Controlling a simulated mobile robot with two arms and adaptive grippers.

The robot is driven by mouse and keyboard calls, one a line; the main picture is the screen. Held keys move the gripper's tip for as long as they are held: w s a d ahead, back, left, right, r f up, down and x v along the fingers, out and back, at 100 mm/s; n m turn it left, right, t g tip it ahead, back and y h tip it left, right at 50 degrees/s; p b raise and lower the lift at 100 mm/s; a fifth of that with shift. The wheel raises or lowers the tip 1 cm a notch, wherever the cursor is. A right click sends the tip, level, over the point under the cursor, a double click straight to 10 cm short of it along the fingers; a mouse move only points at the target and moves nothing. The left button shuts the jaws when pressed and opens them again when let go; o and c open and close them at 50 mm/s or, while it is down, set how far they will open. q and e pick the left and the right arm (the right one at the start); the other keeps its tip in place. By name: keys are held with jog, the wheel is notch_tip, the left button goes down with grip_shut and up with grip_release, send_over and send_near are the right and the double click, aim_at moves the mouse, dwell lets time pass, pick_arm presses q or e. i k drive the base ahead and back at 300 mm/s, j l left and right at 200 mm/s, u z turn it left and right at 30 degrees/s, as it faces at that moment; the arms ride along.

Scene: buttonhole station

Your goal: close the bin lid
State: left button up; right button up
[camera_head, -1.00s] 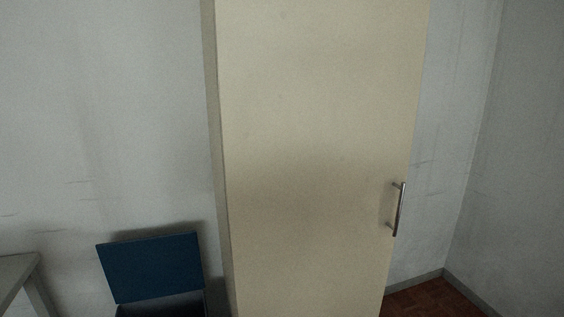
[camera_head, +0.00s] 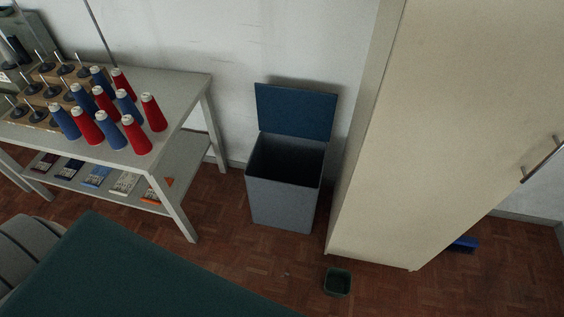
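A grey box-shaped bin (camera_head: 283,203) stands on the floor against the back wall, between a table and a tall cabinet. Its dark blue lid (camera_head: 296,111) is open and stands upright at the back edge. The inside of the bin is dark, and I cannot tell what it holds. Neither of my grippers shows in the head view.
A tall cream cabinet (camera_head: 440,110) stands close to the bin's right. A grey table (camera_head: 185,86) with several red and blue thread cones (camera_head: 107,105) is at left. A small green container (camera_head: 337,282) sits on the floor in front. A dark green surface (camera_head: 130,275) fills the lower left.

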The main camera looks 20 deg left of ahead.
aim_at(287, 111)
jog(key=u, duration=0.65)
